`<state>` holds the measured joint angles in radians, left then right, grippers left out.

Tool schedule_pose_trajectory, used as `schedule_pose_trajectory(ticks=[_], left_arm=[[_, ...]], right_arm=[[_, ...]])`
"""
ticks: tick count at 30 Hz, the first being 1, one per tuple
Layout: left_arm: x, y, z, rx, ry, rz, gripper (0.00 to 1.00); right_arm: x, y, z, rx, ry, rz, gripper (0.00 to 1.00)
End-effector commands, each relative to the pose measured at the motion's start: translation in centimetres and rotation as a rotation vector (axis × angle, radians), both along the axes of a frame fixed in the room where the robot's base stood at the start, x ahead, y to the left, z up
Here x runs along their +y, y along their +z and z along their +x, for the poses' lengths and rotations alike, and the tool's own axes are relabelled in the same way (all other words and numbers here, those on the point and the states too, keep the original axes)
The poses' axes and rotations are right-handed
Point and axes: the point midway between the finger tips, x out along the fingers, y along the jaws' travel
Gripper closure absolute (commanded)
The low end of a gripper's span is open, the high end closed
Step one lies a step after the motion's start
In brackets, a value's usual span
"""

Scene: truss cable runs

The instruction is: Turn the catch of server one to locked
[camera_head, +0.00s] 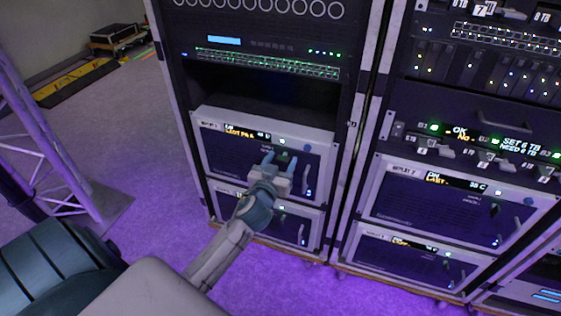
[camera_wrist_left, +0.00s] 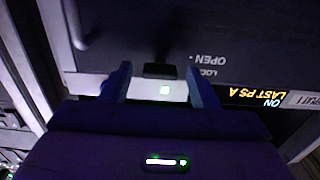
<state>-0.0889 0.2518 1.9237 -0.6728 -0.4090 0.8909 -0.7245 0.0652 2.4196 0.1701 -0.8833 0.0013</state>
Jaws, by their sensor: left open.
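Server one (camera_head: 225,155) is the upper of two light-framed units low in the left rack, with a lit display (camera_head: 245,133) reading "LAST PS A". My left gripper (camera_head: 279,161) is at its front, fingers pointing at the panel's upper right part. In the left wrist view the panel (camera_wrist_left: 265,45) appears upside down, with "OPEN" and "LOCK" lettering. A small dark catch (camera_wrist_left: 160,70) shows between the open fingers, with a green light beside it. Its setting is too dark to tell, and I cannot tell whether the fingers touch it. My right gripper is out of view.
A similar unit (camera_head: 240,207) sits directly below, partly behind my left arm. A handle (camera_wrist_left: 82,25) stands out from the panel beside the catch. The right rack (camera_head: 357,190) holds more units with handles. A truss tower (camera_head: 55,130) stands at the left; floor between is clear.

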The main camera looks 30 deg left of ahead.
Motion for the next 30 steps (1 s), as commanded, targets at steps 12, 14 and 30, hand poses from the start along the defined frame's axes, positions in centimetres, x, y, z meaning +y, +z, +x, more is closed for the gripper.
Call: schedule_pose_trajectory(ticks=[12, 14, 30], left_arm=[[-0.01, -0.01, -0.05, 0.000, 0.000, 0.001, 0.90], [-0.01, 0.00, -0.05, 0.001, 0.000, 0.004, 0.90], [-0.16, 0.10, -0.03, 0.065, -0.001, 0.272, 0.90]], right_arm=[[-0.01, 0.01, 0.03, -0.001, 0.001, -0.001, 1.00], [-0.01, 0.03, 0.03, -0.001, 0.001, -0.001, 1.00], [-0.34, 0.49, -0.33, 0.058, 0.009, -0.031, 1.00]])
